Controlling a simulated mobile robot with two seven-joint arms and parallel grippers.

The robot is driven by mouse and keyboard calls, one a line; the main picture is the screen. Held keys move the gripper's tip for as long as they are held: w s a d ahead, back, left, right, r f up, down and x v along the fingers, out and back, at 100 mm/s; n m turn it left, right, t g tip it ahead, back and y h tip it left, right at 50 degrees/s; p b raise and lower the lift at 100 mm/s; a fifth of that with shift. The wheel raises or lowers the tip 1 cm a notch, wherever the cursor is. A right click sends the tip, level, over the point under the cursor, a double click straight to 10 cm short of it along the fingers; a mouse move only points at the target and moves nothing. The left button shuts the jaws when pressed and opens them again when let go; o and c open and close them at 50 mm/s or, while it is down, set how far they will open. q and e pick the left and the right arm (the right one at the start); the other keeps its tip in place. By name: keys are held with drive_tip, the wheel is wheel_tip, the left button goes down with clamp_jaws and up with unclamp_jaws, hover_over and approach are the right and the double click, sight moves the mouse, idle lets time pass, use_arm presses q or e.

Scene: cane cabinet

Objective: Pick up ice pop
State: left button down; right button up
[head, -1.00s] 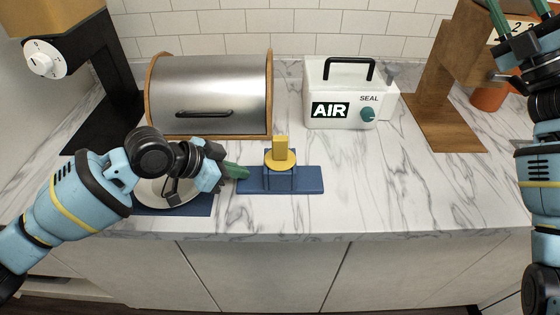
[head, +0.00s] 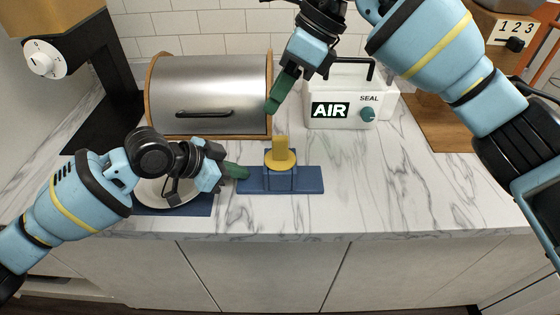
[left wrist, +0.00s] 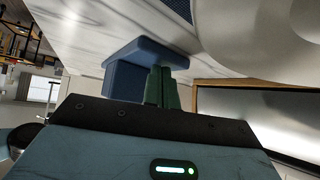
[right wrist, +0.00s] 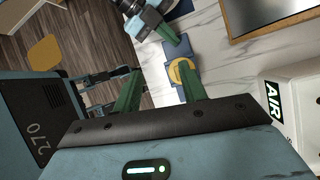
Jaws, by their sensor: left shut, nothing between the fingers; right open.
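The ice pop appears as an upright yellow stick with a round yellow collar (head: 281,156), seated in a blue block-shaped holder (head: 310,180) on the counter. Anything below the collar is hidden in the holder. In the right wrist view the yellow collar (right wrist: 177,70) shows by the right-hand finger. My left gripper (head: 240,171) is shut and empty, just left of the holder; the left wrist view shows its green fingers (left wrist: 162,88) together near the blue holder (left wrist: 145,50). My right gripper (head: 272,107) is open and empty, above and behind the yellow stick; its spread fingers show in the right wrist view (right wrist: 153,85).
A steel bread box (head: 208,85) stands at the back left. A white sealer marked AIR (head: 340,122) stands at the back right. A white round dish on a blue mat (head: 200,208) lies under my left arm. The counter right of the holder is clear.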

sight(280, 137)
drive_tip(key=shift+w+d+f+n+t+h, duration=0.15)
drive_tip(key=shift+d+f+n+t+h, duration=0.2)
drive_tip(key=shift+h, duration=0.75)
drive_tip(key=shift+w+d+f+n+t+h, duration=0.15)
drive_tip(key=shift+d+f+n+h, duration=0.3)
drive_tip(key=shift+h, duration=0.65)
drive_tip(key=f, duration=0.4)
drive_tip(key=a+f, duration=0.1)
drive_tip(key=f, duration=0.1)
drive_tip(key=shift+f, duration=0.2)
drive_tip(key=shift+f, duration=0.15)
drive_tip(key=f, duration=0.5)
drive_tip(key=shift+w+a, duration=0.2)
drive_tip(key=shift+a, duration=0.1)
clamp_jaws()
